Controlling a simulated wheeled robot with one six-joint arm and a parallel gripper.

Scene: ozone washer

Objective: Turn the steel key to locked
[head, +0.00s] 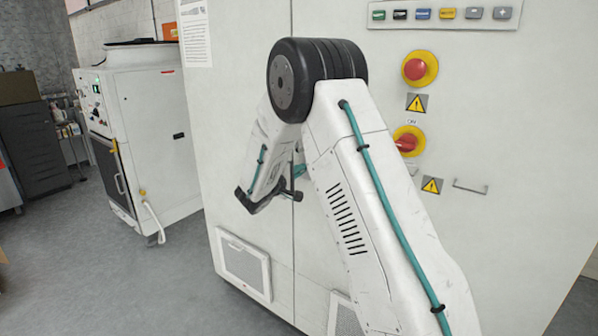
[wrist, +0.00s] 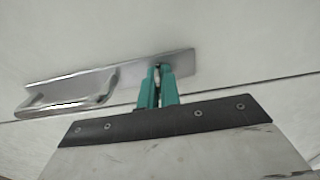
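The steel key (wrist: 158,75) shows as a small, partly hidden piece at the right end of a steel handle plate (wrist: 110,77) in the wrist view. My gripper (wrist: 158,80) has teal fingers, close together on either side of the key, with only a narrow gap between them. They look shut on it. The fingers cover most of the key, and its turn angle is hard to read. In the head view my own arm hides the key and the fingertips.
A bar handle (wrist: 75,100) sticks out from the plate just left of my fingers. The white cabinet (head: 500,110) carries two red stop buttons, the upper one (head: 414,69) and the lower one (head: 406,142). A white machine (head: 150,130) stands at left. Grey floor (head: 90,270) is clear there.

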